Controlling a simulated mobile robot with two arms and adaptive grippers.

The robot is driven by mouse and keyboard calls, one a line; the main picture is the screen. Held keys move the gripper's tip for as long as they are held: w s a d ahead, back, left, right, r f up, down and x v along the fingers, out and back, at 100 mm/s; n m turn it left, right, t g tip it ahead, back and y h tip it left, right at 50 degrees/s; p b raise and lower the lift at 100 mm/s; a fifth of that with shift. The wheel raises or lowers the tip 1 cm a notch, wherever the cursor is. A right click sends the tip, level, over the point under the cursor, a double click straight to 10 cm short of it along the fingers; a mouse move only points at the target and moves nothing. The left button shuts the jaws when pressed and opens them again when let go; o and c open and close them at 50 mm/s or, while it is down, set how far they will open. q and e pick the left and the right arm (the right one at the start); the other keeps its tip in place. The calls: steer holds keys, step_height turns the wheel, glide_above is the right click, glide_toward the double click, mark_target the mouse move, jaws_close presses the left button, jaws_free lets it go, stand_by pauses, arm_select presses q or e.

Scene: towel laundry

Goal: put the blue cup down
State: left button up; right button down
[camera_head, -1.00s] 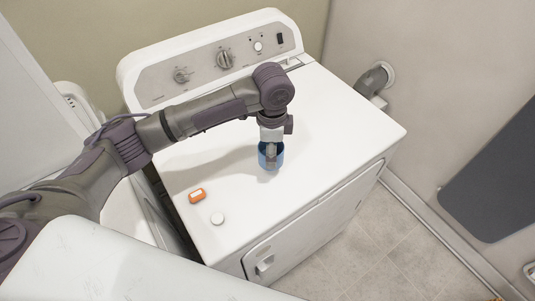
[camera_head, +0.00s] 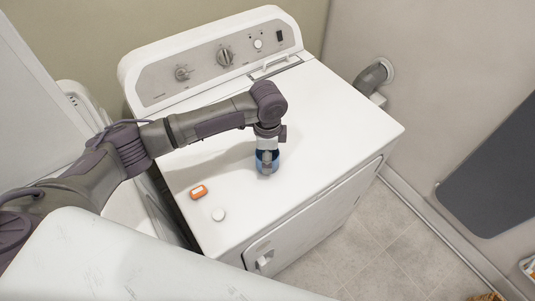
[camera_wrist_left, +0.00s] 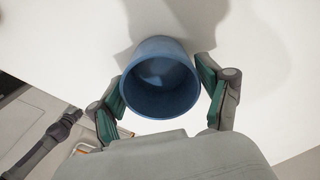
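The blue cup (camera_head: 267,164) is upright, over the white top of the washing machine (camera_head: 335,115), near its front middle. My left gripper (camera_head: 267,158) comes down on it from above, with a finger on either side. In the left wrist view the open mouth of the blue cup (camera_wrist_left: 160,80) faces the camera and looks empty. The green-padded fingers of my left gripper (camera_wrist_left: 161,88) close on its sides. I cannot tell whether the cup's base touches the machine top. My right gripper is not in view.
A small orange item (camera_head: 199,192) and a white round item (camera_head: 218,215) lie on the machine top, left of the cup. The top is clear to the right and behind. The control panel (camera_head: 215,62) rises at the back. Tiled floor (camera_head: 375,250) lies beyond the front edge.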

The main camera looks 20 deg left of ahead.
arm_select(q)
steer(key=shift+o, duration=0.4)
steer(key=shift+r, duration=0.55)
step_height(320, 180, up, 11)
steer(key=b, duration=0.3)
steer(key=shift+r, duration=0.15)
